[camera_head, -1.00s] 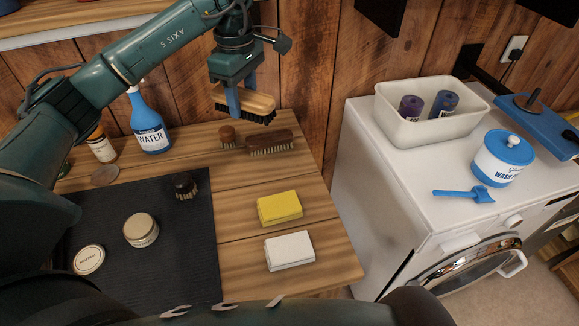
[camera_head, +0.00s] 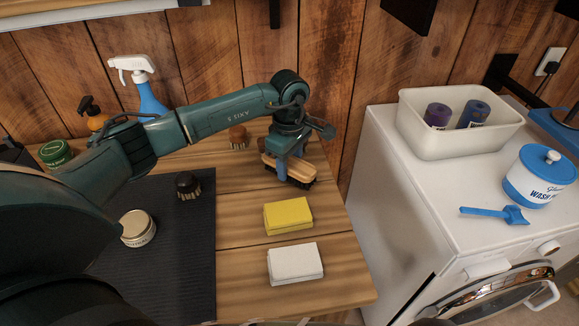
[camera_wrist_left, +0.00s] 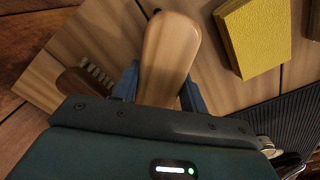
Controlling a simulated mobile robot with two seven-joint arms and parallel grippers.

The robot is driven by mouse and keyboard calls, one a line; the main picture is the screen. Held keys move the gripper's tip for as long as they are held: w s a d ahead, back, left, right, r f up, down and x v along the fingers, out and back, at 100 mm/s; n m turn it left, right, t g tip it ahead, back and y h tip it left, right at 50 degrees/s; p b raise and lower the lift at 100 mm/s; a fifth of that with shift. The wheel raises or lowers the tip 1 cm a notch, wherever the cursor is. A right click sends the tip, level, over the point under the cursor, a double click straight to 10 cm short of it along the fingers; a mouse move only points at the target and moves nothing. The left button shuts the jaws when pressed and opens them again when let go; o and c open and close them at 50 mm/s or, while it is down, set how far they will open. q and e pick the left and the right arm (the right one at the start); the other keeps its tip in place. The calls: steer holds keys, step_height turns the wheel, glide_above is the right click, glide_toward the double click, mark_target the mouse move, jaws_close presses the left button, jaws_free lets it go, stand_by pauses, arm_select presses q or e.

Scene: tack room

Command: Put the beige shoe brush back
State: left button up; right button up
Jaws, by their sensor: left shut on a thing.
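The beige shoe brush (camera_head: 275,168) has a light wooden back and dark bristles facing down. My left gripper (camera_head: 290,169) is shut on it, with blue fingers across its sides. The brush is low over the right rear part of the wooden bench (camera_head: 250,211); I cannot tell whether its bristles touch the wood. In the left wrist view its smooth back (camera_wrist_left: 171,45) sits between the fingers. My right gripper is out of view.
A small round brush (camera_head: 238,137) stands behind left of the gripper. Yellow (camera_head: 288,216) and white (camera_head: 295,263) blocks lie in front. A black brush (camera_head: 188,186) and a tin (camera_head: 138,228) are on the dark mat (camera_head: 180,260). A white washing machine (camera_head: 405,220) stands right.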

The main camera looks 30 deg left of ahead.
mark_target(290, 161)
arm_select(q)
steer(key=shift+f, duration=1)
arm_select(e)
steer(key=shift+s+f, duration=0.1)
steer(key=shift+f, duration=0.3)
arm_select(q)
steer(key=o, duration=1.2)
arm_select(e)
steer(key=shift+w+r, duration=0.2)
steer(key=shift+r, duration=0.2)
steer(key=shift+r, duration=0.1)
arm_select(q)
steer(key=shift+r, duration=0.3)
step_height(290, 161, up, 10)
steer(key=shift+r+b, duration=0.2)
steer(key=shift+b, duration=0.6)
steer(key=shift+r, duration=0.65)
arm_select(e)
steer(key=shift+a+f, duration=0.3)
